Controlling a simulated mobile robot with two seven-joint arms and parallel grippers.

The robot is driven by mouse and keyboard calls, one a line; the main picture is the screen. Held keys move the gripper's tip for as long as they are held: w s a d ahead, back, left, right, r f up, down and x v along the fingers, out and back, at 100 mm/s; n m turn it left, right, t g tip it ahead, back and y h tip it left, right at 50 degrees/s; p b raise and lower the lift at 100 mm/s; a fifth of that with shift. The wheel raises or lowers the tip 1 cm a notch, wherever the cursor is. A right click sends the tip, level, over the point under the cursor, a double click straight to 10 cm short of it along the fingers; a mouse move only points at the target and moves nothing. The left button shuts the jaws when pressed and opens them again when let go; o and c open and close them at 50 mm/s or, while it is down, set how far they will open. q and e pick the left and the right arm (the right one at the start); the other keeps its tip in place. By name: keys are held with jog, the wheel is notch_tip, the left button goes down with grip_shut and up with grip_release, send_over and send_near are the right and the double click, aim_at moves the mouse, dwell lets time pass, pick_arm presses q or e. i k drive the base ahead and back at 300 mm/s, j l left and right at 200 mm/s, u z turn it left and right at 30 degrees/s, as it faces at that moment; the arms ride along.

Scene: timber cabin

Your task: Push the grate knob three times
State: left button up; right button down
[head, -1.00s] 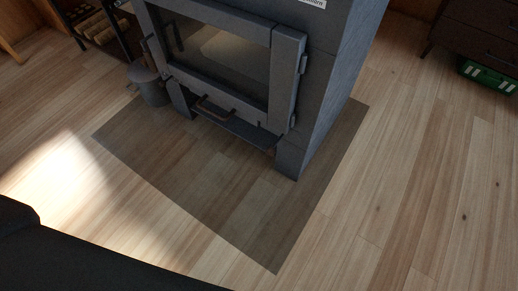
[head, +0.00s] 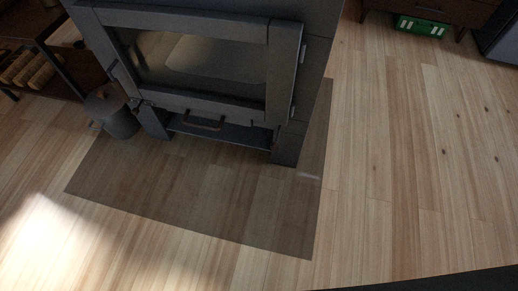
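The dark grey stove (head: 190,103) stands at the upper middle of the head view, its glass door (head: 190,58) shut. Below the door is a low opening with a dark shelf or drawer, and a curved handle (head: 205,125) at its front. I cannot clearly make out the grate knob; the lower part of the stove is in shadow. Neither of my grippers is in view.
A dark floor plate (head: 190,200) lies in front of the stove. A lidded metal bucket (head: 112,112) stands to its left, beside a firewood rack (head: 62,62). A green crate (head: 421,27) is under a cabinet at the upper right. The wooden floor at right is clear.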

aim_at(275, 147)
jog(key=j, duration=1.35)
jog(key=k+l, duration=0.1)
jog(key=l, duration=0.55)
jog(key=k, duration=0.05)
